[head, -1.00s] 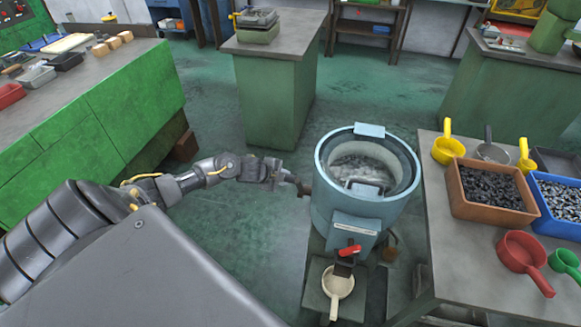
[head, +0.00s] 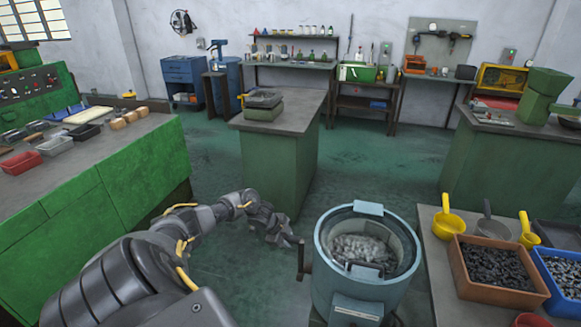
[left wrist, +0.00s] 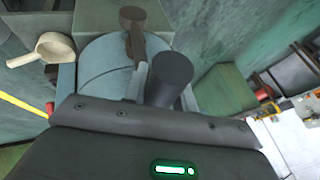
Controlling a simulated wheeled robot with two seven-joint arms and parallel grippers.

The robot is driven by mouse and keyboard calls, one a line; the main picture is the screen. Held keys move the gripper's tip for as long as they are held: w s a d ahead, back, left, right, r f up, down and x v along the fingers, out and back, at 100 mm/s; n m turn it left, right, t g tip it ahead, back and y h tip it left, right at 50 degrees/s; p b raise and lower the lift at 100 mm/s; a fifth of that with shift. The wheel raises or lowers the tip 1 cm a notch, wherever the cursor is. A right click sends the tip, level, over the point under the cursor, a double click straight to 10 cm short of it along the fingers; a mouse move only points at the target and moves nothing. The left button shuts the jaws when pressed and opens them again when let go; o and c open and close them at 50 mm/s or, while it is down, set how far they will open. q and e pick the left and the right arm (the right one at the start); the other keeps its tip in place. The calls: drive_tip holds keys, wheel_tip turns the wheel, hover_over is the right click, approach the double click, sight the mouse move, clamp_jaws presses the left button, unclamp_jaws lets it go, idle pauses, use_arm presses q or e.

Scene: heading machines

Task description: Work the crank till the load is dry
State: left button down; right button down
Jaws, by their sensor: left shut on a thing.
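The light-blue drum machine (head: 330,290) stands front right of centre with its top open. Grey pieces of the load (head: 360,249) lie inside it. The crank (head: 304,256) sticks out from the drum's left side. My left gripper (head: 281,232) is at the crank, shut on its handle. In the left wrist view the dark round handle (left wrist: 170,78) rises from the gripper, with the brown crank arm (left wrist: 134,30) beside it and the blue drum behind. My right gripper is not in view.
On the right, a table (head: 436,275) holds a brown bin (head: 478,289), a blue bin (head: 551,294) and several scoops. A green bench (head: 100,215) stands left and a pedestal (head: 270,165) behind. A cream ladle (left wrist: 52,48) shows in the left wrist view. Floor behind the drum is free.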

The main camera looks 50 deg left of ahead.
use_arm(q)
drive_tip(key=c, duration=1.1)
unclamp_jaws()
drive_tip(key=shift+b+v, duration=0.3)
drive_tip(key=shift+v, duration=5.1)
drive_tip(key=shift+a, duration=0.1)
